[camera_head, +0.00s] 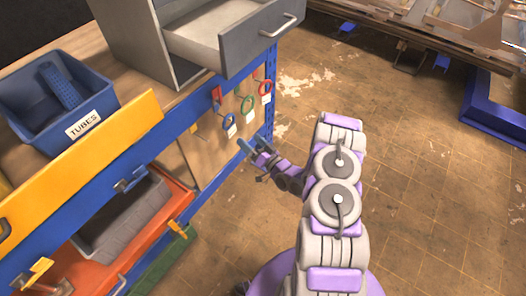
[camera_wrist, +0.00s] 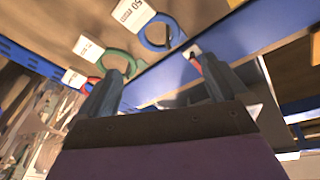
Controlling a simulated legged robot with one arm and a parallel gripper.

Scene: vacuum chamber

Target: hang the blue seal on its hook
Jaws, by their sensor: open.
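The blue seal (camera_head: 228,122) is a ring with a white tag, at the left of a row of rings on the wooden side panel under the bench. In the wrist view the blue seal (camera_wrist: 146,42) is at the top, beside its tag. It appears to hang at the panel, but its hook is too small to make out clearly. My gripper (camera_head: 252,146) is open and empty, just below and right of the blue seal in the head view, apart from it. In the wrist view my gripper (camera_wrist: 160,88) shows two spread fingers with nothing between them.
A green ring (camera_head: 246,106) and a red ring (camera_head: 265,87), both tagged, hang beside the blue one. A grey open drawer (camera_head: 232,50) juts out above. A blue TUBES bin (camera_head: 38,128) stands on the bench. Open floor (camera_head: 430,190) lies to the right.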

